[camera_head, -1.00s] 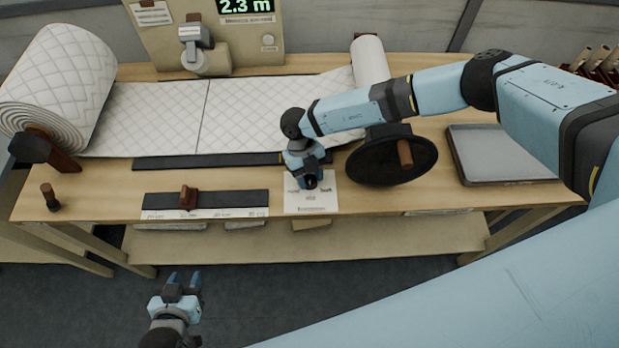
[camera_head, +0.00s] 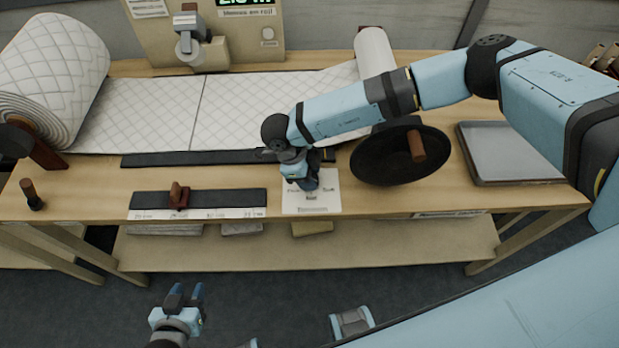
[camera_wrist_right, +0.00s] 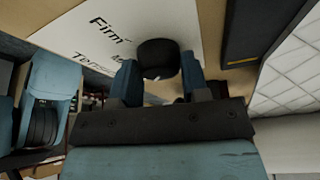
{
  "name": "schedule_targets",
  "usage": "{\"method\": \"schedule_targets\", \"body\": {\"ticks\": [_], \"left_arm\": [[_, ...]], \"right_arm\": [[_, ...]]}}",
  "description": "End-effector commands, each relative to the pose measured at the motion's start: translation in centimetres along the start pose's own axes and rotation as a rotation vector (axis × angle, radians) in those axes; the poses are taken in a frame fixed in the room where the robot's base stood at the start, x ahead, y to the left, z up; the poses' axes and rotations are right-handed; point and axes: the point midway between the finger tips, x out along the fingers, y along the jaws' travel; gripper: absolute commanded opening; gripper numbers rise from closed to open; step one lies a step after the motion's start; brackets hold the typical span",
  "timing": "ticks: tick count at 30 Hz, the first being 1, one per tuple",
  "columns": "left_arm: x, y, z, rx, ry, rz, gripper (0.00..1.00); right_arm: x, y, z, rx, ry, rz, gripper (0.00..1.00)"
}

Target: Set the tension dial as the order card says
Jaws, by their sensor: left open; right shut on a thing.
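The tension dial is a black knob (camera_wrist_right: 158,55) on a white plate (camera_head: 312,204) at the front edge of the bench. In the right wrist view "Firm" and part of "Tension" can be read on the plate. My right gripper (camera_head: 304,184) is shut on the knob, with one finger on each side; it also shows in the right wrist view (camera_wrist_right: 160,80). A small pale mark shows on the knob's near edge, but its setting is unclear. My left gripper (camera_head: 184,296) is open and empty, low in front of the bench. No readable order card shows; a paper (camera_head: 147,8) on the back panel is too small to read.
A dark hand wheel (camera_head: 375,158) stands right of the plate, close under my right forearm. A grey tray (camera_head: 510,150) lies further right. A scale bar with a brown slider (camera_head: 179,196) lies left of the plate. Quilted wadding (camera_head: 240,110) covers the back.

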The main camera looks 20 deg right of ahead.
Motion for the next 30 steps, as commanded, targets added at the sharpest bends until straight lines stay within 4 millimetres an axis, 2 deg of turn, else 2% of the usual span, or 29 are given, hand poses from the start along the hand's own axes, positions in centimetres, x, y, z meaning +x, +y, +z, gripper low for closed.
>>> {"method": "schedule_targets", "body": {"ticks": [3, 9, 29, 30], "left_arm": [[0.6, -0.1, 1.0, 0.000, -0.003, -0.001, 0.40], [1.0, -0.1, 1.7, 0.001, -0.005, -0.001, 0.40], [1.1, -0.1, 1.6, 0.001, 0.002, -0.001, 0.40], [1.1, -0.1, 1.6, 0.001, 0.002, -0.001, 0.40]], "right_arm": [[0.3, 0.0, 0.1, -0.069, 0.000, -0.029, 0.18], [0.2, 0.1, 0.0, -0.151, 0.000, -0.063, 0.18], [0.1, 0.1, -0.1, -0.202, 0.001, -0.083, 0.18], [0.1, 0.1, -0.1, -0.202, 0.001, -0.083, 0.49]]}}
